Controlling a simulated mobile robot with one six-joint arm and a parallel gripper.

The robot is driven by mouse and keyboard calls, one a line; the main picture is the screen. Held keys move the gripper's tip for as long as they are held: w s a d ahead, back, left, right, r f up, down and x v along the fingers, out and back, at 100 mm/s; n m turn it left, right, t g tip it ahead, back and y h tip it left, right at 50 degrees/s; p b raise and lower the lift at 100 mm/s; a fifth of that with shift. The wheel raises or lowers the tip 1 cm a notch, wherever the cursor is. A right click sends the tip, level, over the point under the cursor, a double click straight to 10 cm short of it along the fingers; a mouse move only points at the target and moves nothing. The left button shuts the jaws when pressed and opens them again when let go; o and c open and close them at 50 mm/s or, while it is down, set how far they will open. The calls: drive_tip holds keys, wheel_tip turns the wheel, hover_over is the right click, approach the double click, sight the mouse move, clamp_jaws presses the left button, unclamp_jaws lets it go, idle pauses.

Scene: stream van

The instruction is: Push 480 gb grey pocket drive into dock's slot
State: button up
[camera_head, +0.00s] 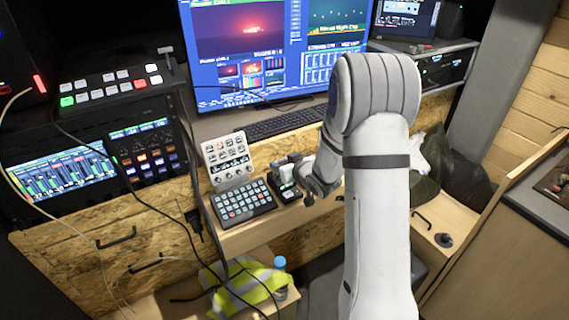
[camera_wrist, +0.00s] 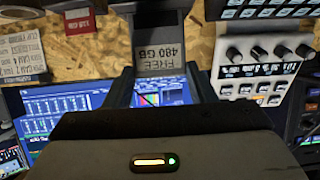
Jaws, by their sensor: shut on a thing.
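The grey pocket drive with a white "480 GB FREE" label (camera_wrist: 159,48) is between my gripper's fingers (camera_wrist: 160,86) in the wrist view, its label upside down in the picture. My gripper is shut on it. In the head view my gripper (camera_head: 311,181) is beside the small dark dock (camera_head: 286,191) on the desk shelf, coming from the right. The drive's far end reaches toward the top edge of the wrist view. How far it sits in the slot cannot be seen.
A keypad (camera_head: 243,201) and a knob panel (camera_head: 228,160) stand close left of the dock. The keyboard (camera_head: 285,122) and monitor (camera_head: 280,45) are behind it. A red 128 GB item (camera_wrist: 80,20) shows in the wrist view. A bottle (camera_head: 280,268) stands below.

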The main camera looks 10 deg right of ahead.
drive_tip(key=shift+f+b, duration=0.65)
drive_tip(key=shift+f, duration=0.15)
drive_tip(key=o, duration=1.1)
drive_tip(key=shift+s, duration=0.1)
drive_tip(key=v, duration=0.7)
drive_tip(key=shift+s+r, duration=0.15)
drive_tip(key=shift+s, duration=0.15)
drive_tip(key=shift+d, duration=0.15)
drive_tip(key=s+d+r+m+g+h, duration=0.35)
drive_tip(key=s+r+h, duration=0.2)
drive_tip(key=s, duration=0.35)
drive_tip(key=s+a+r+g, duration=0.1)
drive_tip(key=s+a+g, duration=0.2)
drive_tip(key=s, duration=0.7)
drive_tip(key=s+a+r+g+y, duration=0.1)
drive_tip(key=s+a+r+g, duration=0.1)
drive_tip(key=s, duration=0.8)
drive_tip(key=shift+a+g, duration=0.4)
drive_tip(key=shift+g, duration=0.35)
